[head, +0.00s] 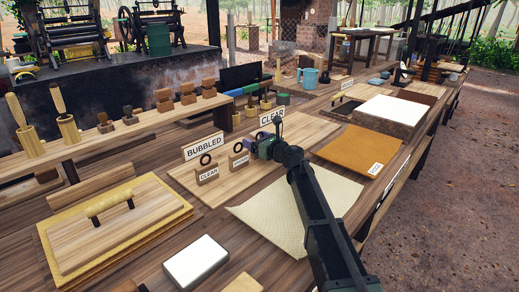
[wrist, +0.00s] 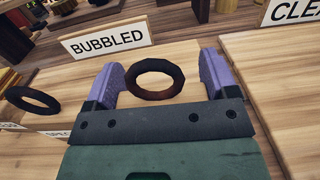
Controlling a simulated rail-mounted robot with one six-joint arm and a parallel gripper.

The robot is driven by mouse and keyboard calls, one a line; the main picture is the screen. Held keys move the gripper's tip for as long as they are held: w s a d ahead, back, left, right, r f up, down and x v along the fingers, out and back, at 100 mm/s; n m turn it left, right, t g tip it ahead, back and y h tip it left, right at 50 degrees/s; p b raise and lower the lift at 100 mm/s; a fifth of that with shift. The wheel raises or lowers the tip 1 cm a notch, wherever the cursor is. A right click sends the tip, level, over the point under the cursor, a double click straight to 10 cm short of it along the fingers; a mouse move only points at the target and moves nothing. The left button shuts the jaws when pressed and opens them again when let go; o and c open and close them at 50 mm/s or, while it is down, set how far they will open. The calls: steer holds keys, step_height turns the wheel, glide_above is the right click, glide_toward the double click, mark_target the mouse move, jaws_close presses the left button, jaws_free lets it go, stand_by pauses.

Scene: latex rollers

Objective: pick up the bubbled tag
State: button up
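My gripper (wrist: 163,72) is open, its two purple fingers apart on either side of a dark ring (wrist: 153,88) with a brownish lower rim. It is not clear whether the fingers touch the ring. Any block or label under this ring is hidden by my gripper, so I cannot read it as the bubbled tag.
A BUBBLED sign (head: 205,146) stands behind the tags, also in the wrist view (wrist: 108,39). A CLEAR sign (head: 271,116) stands farther right. A pale textured sheet (head: 270,212) lies in front, under my arm. A handled wooden board (head: 115,225) is at left.

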steer(key=shift+c, duration=1.2)
step_height(320, 180, up, 20)
steer(key=p, duration=2)
